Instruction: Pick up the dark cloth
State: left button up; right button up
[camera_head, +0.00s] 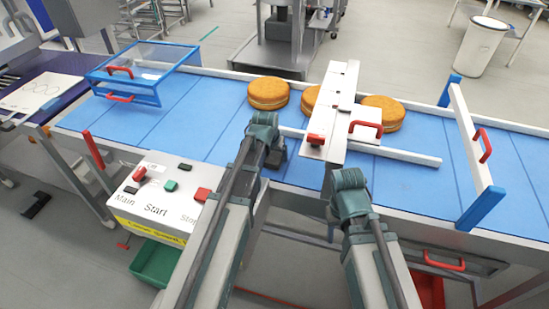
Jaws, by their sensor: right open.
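A small dark item (36,205) lies on the floor at the far left, beside the conveyor. It may be the dark cloth, but it is too small to tell; no other clear cloth shows. My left gripper (275,157) is over the near part of the blue belt, dark and partly hidden by its wrist; I cannot see its jaw gap. My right gripper (330,186) is near the belt's front edge below the white plate, largely hidden by its wrist, and open. Both are well to the right of the dark item.
Several round cakes sit on the blue conveyor (205,110), around a white cross-plate (338,110) with red handles. A clear blue-framed guard (145,68) stands left, a white gate (470,140) right. The button box (160,195) and green bin (155,262) are front left.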

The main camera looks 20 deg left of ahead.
aim_at(274, 155)
pick_arm(q)
jog(key=c, duration=1)
jog(key=shift+c, duration=0.2)
jog(key=shift+r, duration=0.15)
notch_tip(274, 155, up, 10)
jog(key=p, duration=1)
